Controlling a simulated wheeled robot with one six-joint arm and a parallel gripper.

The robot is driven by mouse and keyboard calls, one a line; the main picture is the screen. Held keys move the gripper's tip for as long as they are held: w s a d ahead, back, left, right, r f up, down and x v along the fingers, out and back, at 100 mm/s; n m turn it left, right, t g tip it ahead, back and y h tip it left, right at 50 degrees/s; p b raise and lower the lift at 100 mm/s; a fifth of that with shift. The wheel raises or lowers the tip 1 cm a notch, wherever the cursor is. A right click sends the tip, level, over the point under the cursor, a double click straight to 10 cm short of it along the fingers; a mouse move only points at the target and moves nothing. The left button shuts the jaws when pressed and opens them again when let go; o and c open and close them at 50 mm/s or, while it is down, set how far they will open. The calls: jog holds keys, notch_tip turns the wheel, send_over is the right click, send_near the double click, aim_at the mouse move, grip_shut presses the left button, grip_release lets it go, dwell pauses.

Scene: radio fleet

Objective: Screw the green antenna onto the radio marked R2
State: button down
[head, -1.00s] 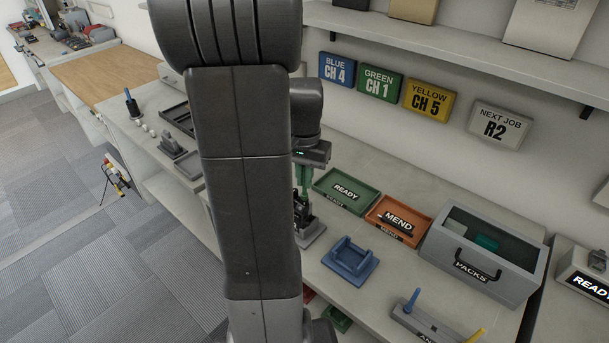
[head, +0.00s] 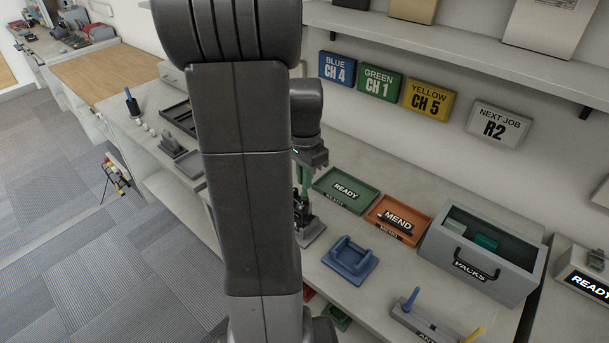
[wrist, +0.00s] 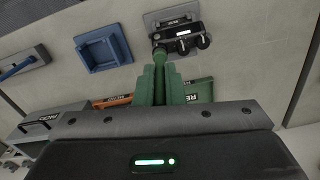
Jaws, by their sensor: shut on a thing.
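My gripper (wrist: 160,75) is shut on the green antenna (wrist: 160,52), which sticks out past the fingertips. The antenna's far end meets, or lies right over, the knob end of a dark radio (wrist: 182,34) in the wrist view; I cannot tell if it is threaded in. The radio has a small lit display and two knobs beside the antenna, and it sits in a grey stand (wrist: 155,20). Its marking is not legible. In the head view my gripper (head: 304,180) is over the radio (head: 301,212), partly hidden by my arm.
A blue empty cradle (head: 350,261) stands right of the radio. Behind are the green READY tray (head: 332,196) and orange MEND tray (head: 374,221). A grey PACKS box (head: 435,254) and an antenna rack (head: 402,315) with blue and yellow antennas are farther right. A wall sign reads NEXT JOB R2 (head: 499,124).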

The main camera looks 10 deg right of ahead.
jog(key=shift+m, duration=0.7)
jog(key=c, duration=1.4)
grip_release()
jog(key=shift+c, duration=0.2)
notch_tip(320, 180, up, 14)
jog(key=shift+f, duration=0.1)
